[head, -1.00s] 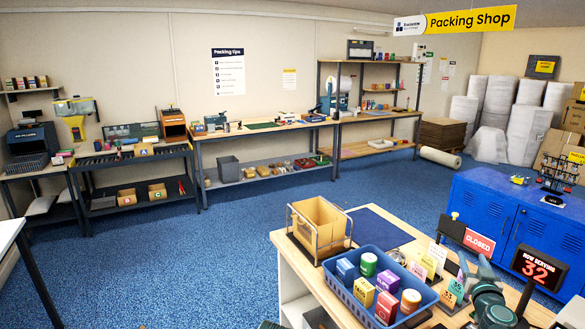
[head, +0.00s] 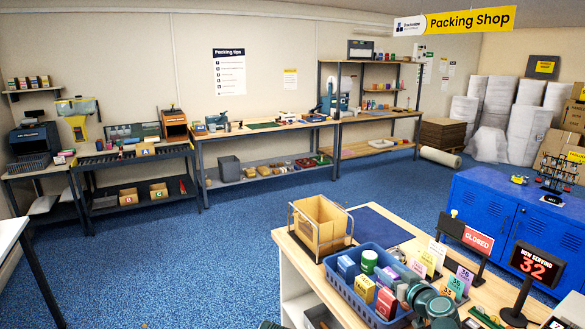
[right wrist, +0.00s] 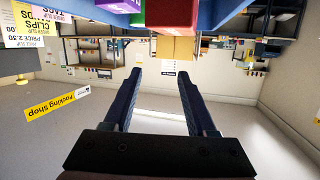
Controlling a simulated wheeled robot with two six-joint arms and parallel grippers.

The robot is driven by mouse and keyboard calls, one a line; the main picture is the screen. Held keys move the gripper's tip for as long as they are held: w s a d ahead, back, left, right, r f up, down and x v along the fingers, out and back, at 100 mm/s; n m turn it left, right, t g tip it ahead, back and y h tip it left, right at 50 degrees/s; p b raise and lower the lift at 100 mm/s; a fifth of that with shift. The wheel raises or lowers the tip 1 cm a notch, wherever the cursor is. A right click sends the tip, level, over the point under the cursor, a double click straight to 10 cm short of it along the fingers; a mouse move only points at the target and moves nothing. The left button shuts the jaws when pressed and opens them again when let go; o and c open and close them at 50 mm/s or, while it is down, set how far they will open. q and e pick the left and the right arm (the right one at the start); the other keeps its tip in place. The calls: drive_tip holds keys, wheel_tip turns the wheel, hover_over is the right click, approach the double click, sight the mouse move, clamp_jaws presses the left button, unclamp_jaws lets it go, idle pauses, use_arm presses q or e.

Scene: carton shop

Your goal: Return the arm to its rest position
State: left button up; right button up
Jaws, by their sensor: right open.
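My right arm comes in at the bottom right of the head view, in front of the counter. Its gripper (head: 408,279) is over the right side of the blue basket (head: 338,290), partly covering it and the goods inside. In the right wrist view both fingers (right wrist: 160,88) are spread wide with nothing between them. The picture there is upside down, with the room hanging above the fingers. My left gripper does not show.
The counter carries a wooden box in a wire frame (head: 318,222), a dark blue mat (head: 380,227), numbered cards (head: 447,277), a closed sign (head: 478,241) and a now-serving display (head: 536,265). Blue lockers (head: 480,210) stand behind. The blue floor (head: 220,250) left of the counter is clear.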

drive_tip(key=s+a+f+n+g+y, duration=0.15)
drive_tip(key=s+a+f+g, duration=0.3)
drive_tip(key=a, duration=0.55)
drive_tip(key=s+a+f+n+g+y, duration=0.15)
drive_tip(key=s+a+f+g, duration=0.35)
drive_tip(key=a, duration=0.5)
drive_tip(key=s+f+g+h, duration=0.2)
drive_tip(key=s+f+h, duration=0.1)
drive_tip(key=s, duration=0.5)
drive_tip(key=s+a+f+m+g+h, duration=0.1)
drive_tip(key=s+f+g+h, duration=0.2)
drive_tip(key=s, duration=0.5)
drive_tip(key=shift+s+a+f+g+h, duration=0.15)
drive_tip(key=shift+s+f+g+h, duration=0.3)
drive_tip(key=shift+h, duration=0.45)
drive_tip(key=shift+w+f, duration=0.1)
drive_tip(key=shift+w, duration=0.05)
drive_tip(key=shift+c, duration=0.6)
